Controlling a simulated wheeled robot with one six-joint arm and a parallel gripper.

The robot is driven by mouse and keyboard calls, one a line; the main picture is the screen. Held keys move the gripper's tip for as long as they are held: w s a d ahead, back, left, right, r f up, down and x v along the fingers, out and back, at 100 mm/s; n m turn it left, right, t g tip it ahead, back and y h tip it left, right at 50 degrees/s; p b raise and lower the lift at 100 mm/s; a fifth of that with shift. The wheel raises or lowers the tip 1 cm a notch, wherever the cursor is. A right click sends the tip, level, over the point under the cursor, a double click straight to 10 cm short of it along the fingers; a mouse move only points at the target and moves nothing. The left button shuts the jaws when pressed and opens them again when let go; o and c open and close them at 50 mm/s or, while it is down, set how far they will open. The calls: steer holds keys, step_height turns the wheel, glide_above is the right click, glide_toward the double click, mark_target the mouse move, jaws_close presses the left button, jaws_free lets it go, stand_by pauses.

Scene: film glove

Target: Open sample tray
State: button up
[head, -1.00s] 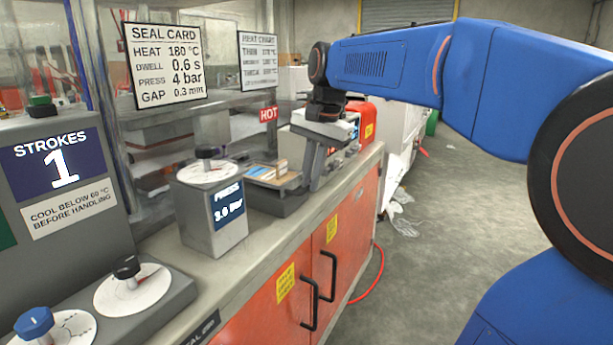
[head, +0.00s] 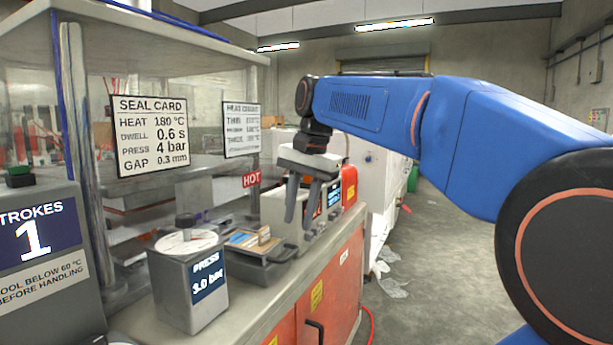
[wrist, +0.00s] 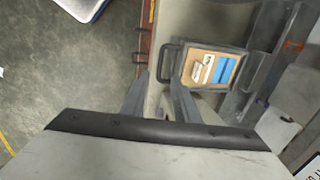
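The sample tray is a grey drawer-like tray (head: 255,262) with a bar handle (head: 284,256) at its front, on the bench in the middle of the head view. It holds a tan board with blue and white pieces. In the wrist view the tray (wrist: 240,64) is right of centre, with its dark loop handle (wrist: 163,58) on its left side. My gripper (head: 299,222) is open and empty, fingers pointing down, above and near the handle. In the wrist view my gripper (wrist: 160,75) has its fingertips apart, near the handle. I cannot tell whether they touch it.
A grey press box with a dial (head: 190,278) stands left of the tray. A HOT sign (head: 251,180) hangs behind it. Orange cabinets (head: 320,300) are below.

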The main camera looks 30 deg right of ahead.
step_height(320, 180, up, 10)
steer(key=s+d, duration=0.1)
steer(key=shift+s+f, duration=0.2)
steer(key=shift+s, duration=0.1)
steer(key=shift+d, duration=0.1)
steer(key=s+a+f+n+t, duration=0.1)
steer(key=s+f+n, duration=0.2)
steer(key=f, duration=0.9)
steer(key=s+a+f+n+t, duration=0.1)
steer(key=s+f+n, duration=0.3)
steer(key=s+f, duration=0.6)
steer(key=s+a+f+n+t+h, duration=0.1)
steer(key=s+f+n, duration=0.2)
steer(key=f, duration=1.1)
steer(key=s, duration=0.3)
steer(key=shift+s+a+f+n, duration=0.2)
steer(key=shift+a+f+n, duration=0.05)
steer(key=shift+f+n, duration=0.15)
